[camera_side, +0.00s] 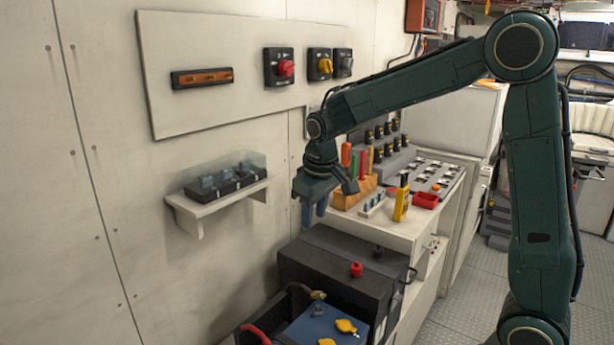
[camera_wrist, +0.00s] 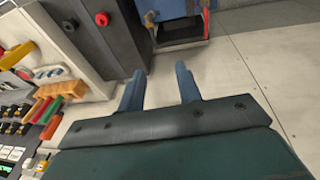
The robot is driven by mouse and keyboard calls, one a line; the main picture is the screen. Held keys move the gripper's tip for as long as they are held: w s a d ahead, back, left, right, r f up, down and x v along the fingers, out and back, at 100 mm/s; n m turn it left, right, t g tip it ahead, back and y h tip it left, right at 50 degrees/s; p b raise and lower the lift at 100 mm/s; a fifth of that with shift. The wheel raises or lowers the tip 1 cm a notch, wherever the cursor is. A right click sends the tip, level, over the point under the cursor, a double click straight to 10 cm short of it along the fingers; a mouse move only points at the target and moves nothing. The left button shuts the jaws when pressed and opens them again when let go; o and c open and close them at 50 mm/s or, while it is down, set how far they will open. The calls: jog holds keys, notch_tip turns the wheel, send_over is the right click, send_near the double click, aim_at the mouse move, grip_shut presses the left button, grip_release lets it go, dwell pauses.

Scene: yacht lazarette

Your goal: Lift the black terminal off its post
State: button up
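A blue battery (camera_side: 316,331) sits low at the front in the side view, partly cut off by the bottom edge. A brass-coloured cable terminal (camera_side: 318,295) lies at its back edge, close to a grey post (camera_side: 318,309); whether it is seated on a post, I cannot tell. In the wrist view the battery (camera_wrist: 172,8) and terminal (camera_wrist: 150,17) show at the top edge. My gripper (camera_side: 314,212) hangs above and behind the battery, well clear of it. In the wrist view my gripper (camera_wrist: 160,72) is open with nothing between its fingers.
A black box (camera_side: 335,262) with a red knob (camera_side: 356,269) stands directly behind the battery. A red cable (camera_side: 256,333) is at its left. A wall shelf (camera_side: 218,206) is left of my gripper. A bench (camera_side: 400,232) holds tools, a yellow meter (camera_side: 401,205) and a red tray (camera_side: 426,200).

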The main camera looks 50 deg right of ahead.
jog(key=shift+c, duration=0.2)
jog(key=shift+w+f, duration=0.1)
jog(key=shift+f, duration=0.05)
grip_shut()
jog(key=shift+w+a+f+n+g+h, duration=0.3)
jog(key=shift+w+a+f+n+h, duration=0.5)
jog(key=shift+f+n+h, duration=2)
jog(key=shift+w+a+f+n+g+h, duration=0.3)
jog(key=shift+w+a+f+n+h, duration=0.4)
jog(key=shift+f+n, duration=4.05)
jog(key=shift+w+a+f+n+g+h, duration=0.45)
jog(key=shift+w+f+n+h, duration=0.9)
jog(key=shift+f, duration=4.7)
